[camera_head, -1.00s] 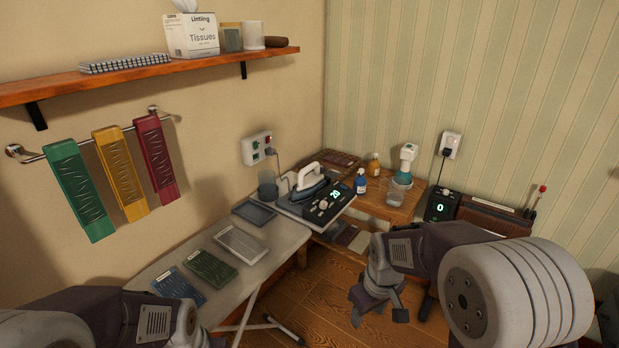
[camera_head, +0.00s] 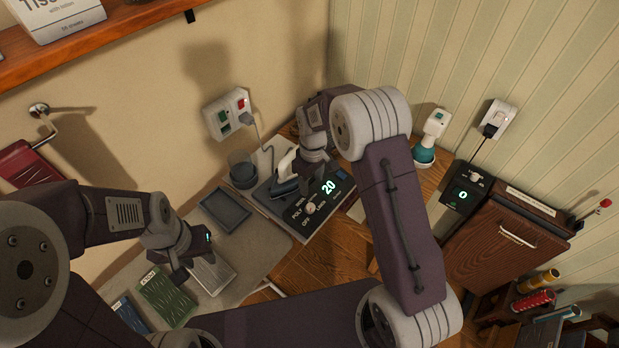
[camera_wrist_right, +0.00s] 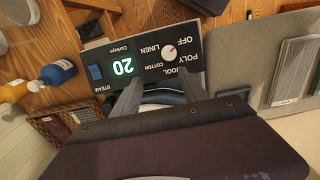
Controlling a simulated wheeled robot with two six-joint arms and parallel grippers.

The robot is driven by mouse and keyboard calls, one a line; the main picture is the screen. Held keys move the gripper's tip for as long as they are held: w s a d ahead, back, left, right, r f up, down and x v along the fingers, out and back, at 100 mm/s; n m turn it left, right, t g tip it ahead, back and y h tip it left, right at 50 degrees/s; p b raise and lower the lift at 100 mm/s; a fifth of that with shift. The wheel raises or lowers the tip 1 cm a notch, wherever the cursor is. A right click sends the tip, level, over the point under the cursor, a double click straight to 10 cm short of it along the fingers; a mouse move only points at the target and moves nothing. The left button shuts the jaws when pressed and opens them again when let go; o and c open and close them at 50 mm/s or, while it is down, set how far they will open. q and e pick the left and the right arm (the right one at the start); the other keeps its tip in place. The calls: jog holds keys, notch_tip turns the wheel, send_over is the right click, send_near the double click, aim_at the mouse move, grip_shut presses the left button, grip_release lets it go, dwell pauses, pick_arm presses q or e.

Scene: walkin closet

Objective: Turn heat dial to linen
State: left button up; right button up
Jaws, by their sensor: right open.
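The heat dial (camera_head: 310,208) is a small round knob on the black control panel (camera_head: 323,203) of the iron station. In the right wrist view the dial (camera_wrist_right: 169,51) shows a red mark that seems to point towards OFF; labels OFF, LINEN, COTTON, WOOL and POLY surround it. The display (camera_wrist_right: 123,67) reads 20. My right gripper (camera_wrist_right: 158,92) is open, its fingers spread just short of the dial, apart from it. In the head view it hangs over the station, its tips partly hidden. The iron (camera_head: 284,187) stands behind it. My left gripper (camera_head: 180,268) is over the ironing board; its jaw state is unclear.
A grey tray (camera_head: 224,208) and a green cloth (camera_head: 166,297) lie on the board. A wall socket (camera_head: 227,114) with a plugged cord is behind the iron. A spray bottle (camera_head: 430,135) and a black box reading 0 (camera_head: 462,193) stand at the right.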

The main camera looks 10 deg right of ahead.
aim_at(310, 206)
jog(key=s+f+p, duration=0.2)
jog(key=f, duration=0.1)
jog(key=shift+s+a+g, duration=0.1)
jog(key=shift+a+g, duration=0.2)
jog(key=shift+a, duration=0.1)
notch_tip(310, 206, down, 4)
jog(key=shift+s+a+f+p, duration=0.15)
jog(key=shift+p, duration=0.45)
jog(key=shift+f, duration=0.5)
pick_arm(q)
jog(key=r, duration=0.1)
jog(key=s+r, duration=0.1)
jog(key=r, duration=0.2)
jog(key=shift+s+a, duration=0.2)
jog(key=shift+a, duration=0.1)
pick_arm(e)
jog(key=shift+f, duration=0.1)
pick_arm(q)
jog(key=shift+r, duration=0.1)
pick_arm(e)
grip_shut()
